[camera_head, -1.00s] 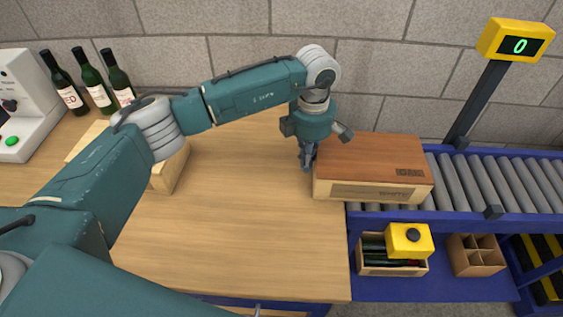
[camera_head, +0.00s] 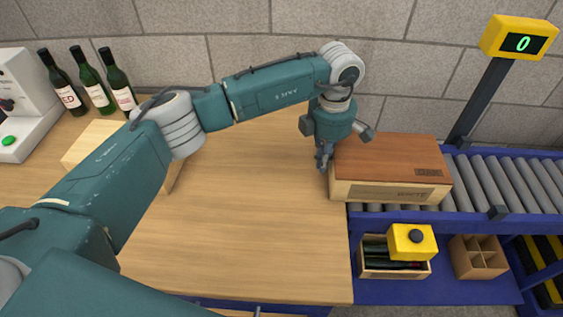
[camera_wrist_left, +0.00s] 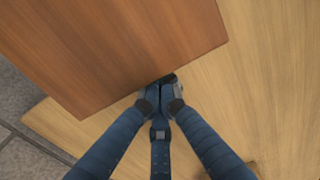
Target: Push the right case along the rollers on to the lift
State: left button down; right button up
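The right case (camera_head: 390,160) is a closed wooden box with a brown lid and "WHITE" on its pale front. It lies across the table's right edge and the start of the grey rollers (camera_head: 487,181). My left gripper (camera_head: 324,160) points down at the case's left side, low by the table, with its fingers together and nothing between them. In the left wrist view, the fingertips (camera_wrist_left: 165,82) are at the edge of the case (camera_wrist_left: 110,45) and seem to touch it. My right gripper is not in view. I cannot make out which part is the lift.
The rollers beyond the case are clear. A post with a yellow display (camera_head: 518,42) reading 0 stands behind them. Another case (camera_head: 92,143) and bottles (camera_head: 95,88) stand left.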

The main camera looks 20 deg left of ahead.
pick_arm(q)
jog(key=shift+w+d+b, duration=0.2)
jog(key=shift+d+b, duration=0.15)
jog(key=shift+d, duration=0.8)
jog(key=shift+a+f, duration=0.1)
jog(key=shift+a, duration=0.15)
jog(key=shift+s+a, duration=0.1)
jog(key=shift+a, duration=0.3)
jog(key=shift+b, duration=0.3)
